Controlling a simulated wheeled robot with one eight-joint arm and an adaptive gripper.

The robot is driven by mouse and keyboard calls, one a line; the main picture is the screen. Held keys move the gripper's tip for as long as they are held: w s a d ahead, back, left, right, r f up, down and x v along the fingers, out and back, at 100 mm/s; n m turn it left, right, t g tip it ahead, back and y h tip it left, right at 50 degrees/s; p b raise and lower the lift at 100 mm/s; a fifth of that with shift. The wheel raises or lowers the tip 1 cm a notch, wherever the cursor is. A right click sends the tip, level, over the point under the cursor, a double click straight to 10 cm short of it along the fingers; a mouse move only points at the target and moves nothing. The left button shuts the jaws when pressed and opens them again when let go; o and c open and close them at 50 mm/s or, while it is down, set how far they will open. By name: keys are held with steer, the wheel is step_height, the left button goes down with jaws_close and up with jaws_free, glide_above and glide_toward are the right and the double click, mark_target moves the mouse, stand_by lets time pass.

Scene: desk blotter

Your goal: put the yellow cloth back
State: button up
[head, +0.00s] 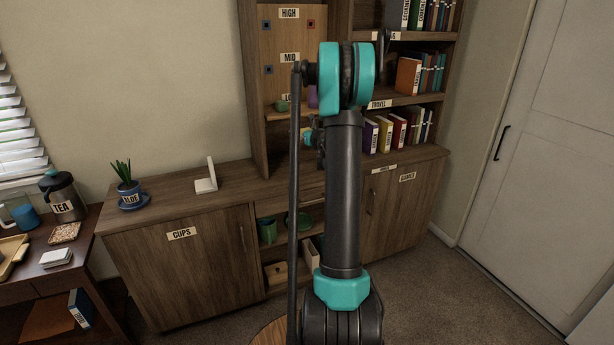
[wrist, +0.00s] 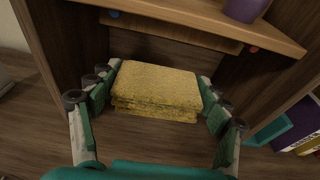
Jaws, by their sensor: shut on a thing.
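The folded yellow cloth (wrist: 158,88) shows in the middle of the wrist view, lying flat in a stack. My gripper (wrist: 160,92) is shut on it, one finger at its left side and one at its right. The cloth is in front of the shelf unit's lower opening, below a wooden shelf board (wrist: 215,22) and over the brown cabinet top (wrist: 145,150). I cannot tell whether it touches the wood beneath. In the head view my arm hides most of the gripper and cloth.
A purple item (wrist: 246,8) stands on the board above. Upright side panels flank the opening. Books (head: 398,130) stand to the right. A white stand (head: 205,178) and a plant labelled ALOE (head: 130,188) are left on the cabinet top, with bare wood between stand and shelf unit.

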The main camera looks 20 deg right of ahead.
mark_target(308, 174)
steer(key=shift+w+d+r, duration=0.2)
steer(key=shift+d, duration=0.25)
steer(key=shift+w+d+r, duration=0.15)
steer(key=shift+d, duration=0.3)
steer(key=shift+w+d, duration=0.15)
steer(key=shift+d, duration=0.15)
step_height(308, 174, down, 20)
steer(key=shift+d+r, duration=0.15)
steer(key=o, duration=1.1)
